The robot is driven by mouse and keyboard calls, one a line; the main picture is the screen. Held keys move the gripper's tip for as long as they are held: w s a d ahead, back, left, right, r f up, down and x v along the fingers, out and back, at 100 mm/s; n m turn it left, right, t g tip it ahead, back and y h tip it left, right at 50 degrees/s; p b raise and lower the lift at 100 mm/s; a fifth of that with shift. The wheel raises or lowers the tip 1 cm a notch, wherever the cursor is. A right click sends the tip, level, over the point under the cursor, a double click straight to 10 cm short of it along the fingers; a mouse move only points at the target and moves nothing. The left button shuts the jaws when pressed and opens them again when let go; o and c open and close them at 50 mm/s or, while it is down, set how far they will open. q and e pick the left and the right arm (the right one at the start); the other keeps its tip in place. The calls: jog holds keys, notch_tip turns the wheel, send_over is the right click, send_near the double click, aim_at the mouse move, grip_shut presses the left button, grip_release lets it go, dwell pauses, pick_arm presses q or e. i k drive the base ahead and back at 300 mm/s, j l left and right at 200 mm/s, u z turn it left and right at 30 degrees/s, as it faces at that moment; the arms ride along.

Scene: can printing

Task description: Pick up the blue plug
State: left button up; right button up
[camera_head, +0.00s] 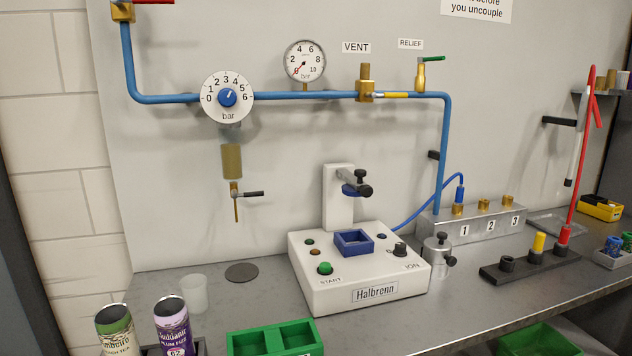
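A blue plug (460,194) stands upright at the brass socket marked 1 on the grey metal block (480,222). A thin blue hose (425,203) runs from its top down behind the white Halbrenn machine (358,266). The brass sockets marked 2 (483,204) and 3 (508,201) have nothing in them. Small blue pieces (614,243) sit in a grey holder at the right edge; I cannot tell exactly what they are. Neither of my grippers shows in this view.
A black rack (528,264) holds a yellow piece (539,243) and a red plug (563,235) on a red hose. A small metal pot (438,258) stands before the block. Two cans (118,332) and a green tray (275,341) are at front left.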

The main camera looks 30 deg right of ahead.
aim_at(460, 195)
jog(key=z, duration=1.7)
jog(key=i+l, duration=0.15)
jog(key=i, duration=0.35)
